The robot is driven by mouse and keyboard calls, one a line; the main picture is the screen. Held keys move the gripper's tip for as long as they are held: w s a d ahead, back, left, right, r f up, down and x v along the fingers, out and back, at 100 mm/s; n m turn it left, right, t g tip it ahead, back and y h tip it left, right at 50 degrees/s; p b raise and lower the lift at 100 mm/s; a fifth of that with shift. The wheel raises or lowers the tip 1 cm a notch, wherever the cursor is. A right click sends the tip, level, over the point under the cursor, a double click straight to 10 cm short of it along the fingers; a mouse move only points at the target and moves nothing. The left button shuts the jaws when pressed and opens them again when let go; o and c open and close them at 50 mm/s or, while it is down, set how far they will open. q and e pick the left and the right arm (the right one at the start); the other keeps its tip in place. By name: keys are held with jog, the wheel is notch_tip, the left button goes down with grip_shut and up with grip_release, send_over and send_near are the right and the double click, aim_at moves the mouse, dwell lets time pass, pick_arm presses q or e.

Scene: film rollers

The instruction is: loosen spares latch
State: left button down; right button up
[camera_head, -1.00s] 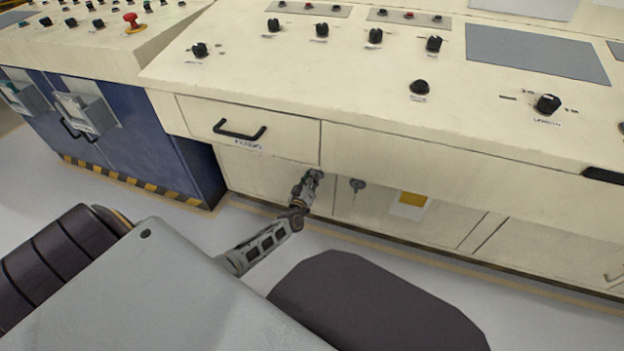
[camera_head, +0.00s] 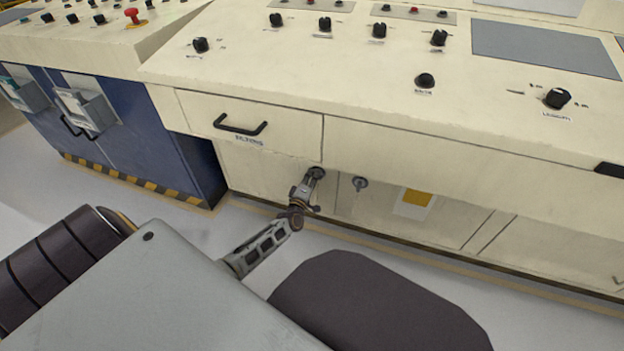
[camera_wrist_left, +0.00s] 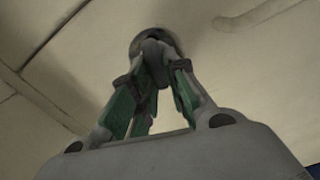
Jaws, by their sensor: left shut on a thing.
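A round dark latch (camera_head: 317,172) sits on the cream cabinet front below the drawer, near the door's upper edge. My left gripper (camera_head: 312,180) reaches it from below and is shut on its small turning handle. In the left wrist view, the latch (camera_wrist_left: 150,38) is at top centre, with its handle between the green-padded fingers of the left gripper (camera_wrist_left: 155,68). The fingers hide part of the handle, so its exact angle is hard to tell. A second, similar grey latch (camera_head: 360,184) is free, just to the right. My right gripper is not in view.
A closed drawer (camera_head: 285,133) with a black handle (camera_head: 240,126) is above the gripper. A yellow and white label (camera_head: 414,202) is on the cabinet front. A blue cabinet (camera_head: 140,135) stands at left. Grey floor is open in front.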

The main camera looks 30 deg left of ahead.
pick_arm(q)
jog(key=shift+f+n, duration=0.15)
jog(key=shift+n, duration=0.55)
jog(key=c, duration=1.4)
grip_release()
jog(key=shift+c, duration=0.2)
jog(key=shift+s, duration=0.1)
jog(key=v, duration=1.1)
jog(key=shift+s, duration=0.4)
jog(key=shift+d, duration=0.15)
